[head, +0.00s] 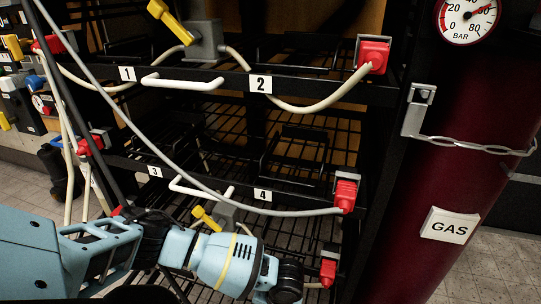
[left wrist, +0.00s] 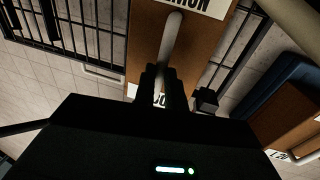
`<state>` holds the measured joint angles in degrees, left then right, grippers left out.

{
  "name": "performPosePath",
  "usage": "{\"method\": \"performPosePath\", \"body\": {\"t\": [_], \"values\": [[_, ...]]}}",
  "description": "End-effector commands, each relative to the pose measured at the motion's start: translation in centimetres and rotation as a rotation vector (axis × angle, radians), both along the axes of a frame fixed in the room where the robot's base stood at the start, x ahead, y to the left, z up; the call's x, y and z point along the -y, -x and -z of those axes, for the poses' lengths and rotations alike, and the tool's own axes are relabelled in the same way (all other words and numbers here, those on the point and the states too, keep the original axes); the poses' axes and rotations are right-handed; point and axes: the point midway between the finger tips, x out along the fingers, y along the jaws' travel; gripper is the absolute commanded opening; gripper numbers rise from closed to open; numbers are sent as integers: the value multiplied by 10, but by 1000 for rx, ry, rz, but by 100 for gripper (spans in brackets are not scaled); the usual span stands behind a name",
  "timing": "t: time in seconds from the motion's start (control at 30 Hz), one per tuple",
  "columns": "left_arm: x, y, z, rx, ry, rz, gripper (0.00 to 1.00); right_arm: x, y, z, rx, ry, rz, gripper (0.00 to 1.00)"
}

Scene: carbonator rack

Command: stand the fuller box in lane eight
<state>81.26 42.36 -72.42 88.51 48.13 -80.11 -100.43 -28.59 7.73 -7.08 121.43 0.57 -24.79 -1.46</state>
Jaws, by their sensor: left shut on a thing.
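In the left wrist view a brown box (left wrist: 143,50) has a white label (left wrist: 200,4) ending in "MON" and a pale handle (left wrist: 172,38). My left gripper (left wrist: 162,72) is shut on the near end of this pale handle. A second white label below is mostly hidden by the fingers. The box's fill level cannot be told. In the head view my left arm reaches down over the rack (head: 215,85), and its gripper is out of frame. The rack shows number plates 1 to 4; no plate eight is in view. My right gripper is not in view.
A dark red gas cylinder (head: 435,190) with a chain (head: 470,146) stands right of the rack. Pale hoses (head: 320,105) with red connectors (head: 373,55) hang across the rack front. Another brown box (left wrist: 283,118) is at the right of the left wrist view.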

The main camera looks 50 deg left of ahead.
Motion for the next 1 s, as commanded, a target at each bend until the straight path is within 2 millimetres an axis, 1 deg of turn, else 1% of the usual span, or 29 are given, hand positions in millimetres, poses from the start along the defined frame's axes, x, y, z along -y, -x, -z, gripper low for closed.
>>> {"method": "performPosePath", "body": {"t": [0.03, 0.07, 0.2, 0.23, 0.47, 0.57, 0.67, 0.9, 1.0], "values": [[0, -2, -2, 4, 1, 0, 0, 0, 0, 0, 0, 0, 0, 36], [0, -2, -2, 4, 1, 0, 16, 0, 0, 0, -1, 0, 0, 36], [0, -1, -2, 3, 1, -1, 34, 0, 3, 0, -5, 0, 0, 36], [0, -1, -1, 3, 1, -1, 38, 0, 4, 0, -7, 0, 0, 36], [0, 2, 1, -3, -1, 1, 38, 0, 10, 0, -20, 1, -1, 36], [0, 1, -3, -2, 0, 1, 38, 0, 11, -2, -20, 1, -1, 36], [2, -1, -15, 1, -1, 0, 38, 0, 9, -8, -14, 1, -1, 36], [9, -6, -55, 5, 1, 1, 38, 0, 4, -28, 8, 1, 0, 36], [11, -7, -67, 4, 1, 0, 38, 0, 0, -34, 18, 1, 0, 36]]}}
